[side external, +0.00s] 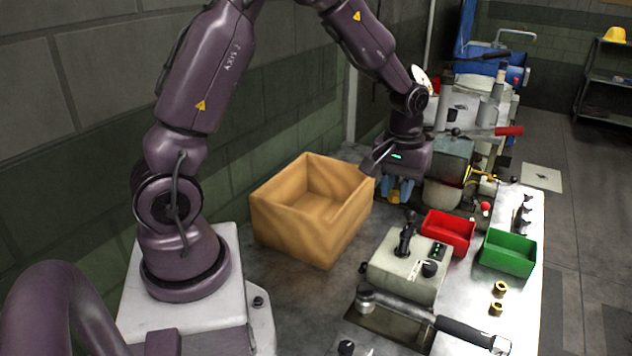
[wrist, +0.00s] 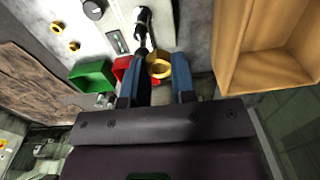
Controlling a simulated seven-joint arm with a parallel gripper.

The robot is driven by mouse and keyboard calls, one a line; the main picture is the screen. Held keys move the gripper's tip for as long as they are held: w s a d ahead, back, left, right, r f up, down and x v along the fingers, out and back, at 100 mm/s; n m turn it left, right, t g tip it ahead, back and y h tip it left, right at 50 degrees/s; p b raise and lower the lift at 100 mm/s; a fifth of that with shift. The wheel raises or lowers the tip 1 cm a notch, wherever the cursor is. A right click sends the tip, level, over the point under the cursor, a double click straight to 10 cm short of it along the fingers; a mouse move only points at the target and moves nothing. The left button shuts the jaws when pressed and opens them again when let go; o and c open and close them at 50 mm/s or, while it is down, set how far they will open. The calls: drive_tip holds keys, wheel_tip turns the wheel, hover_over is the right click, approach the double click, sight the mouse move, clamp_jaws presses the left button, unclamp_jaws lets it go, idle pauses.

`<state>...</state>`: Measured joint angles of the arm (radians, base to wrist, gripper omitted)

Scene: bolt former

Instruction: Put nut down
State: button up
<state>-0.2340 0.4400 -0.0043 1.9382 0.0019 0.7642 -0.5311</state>
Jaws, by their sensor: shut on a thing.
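My gripper (side external: 397,193) points down beyond the back right side of the wooden box in the side view. Its blue fingers are shut on a brass nut (wrist: 160,66), which shows as a gold ring between the fingertips in the wrist view. In the side view only a small yellow part of this nut (side external: 394,197) shows between the fingers. Two more brass nuts, one (side external: 500,288) behind the other (side external: 497,309), rest apart on the metal bench top at the right.
The open wooden box (side external: 312,212) looks empty. A red bin (side external: 448,232) and a green bin (side external: 510,252) stand on the bench behind a control box (side external: 405,265) with a lever. Machinery with a red-handled lever (side external: 508,131) stands close behind my gripper.

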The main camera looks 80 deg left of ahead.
drive_tip(key=s+a, duration=0.3)
drive_tip(key=a, duration=0.6)
hover_over(318, 209)
drive_tip(key=d, duration=0.4)
drive_tip(key=f, duration=0.8)
drive_tip(key=s+f, duration=0.1)
drive_tip(key=f, duration=0.3)
drive_tip(key=shift+a, duration=0.2)
drive_tip(key=shift+f, duration=2.4)
drive_tip(key=o, duration=0.9)
drive_tip(key=shift+f, duration=0.1)
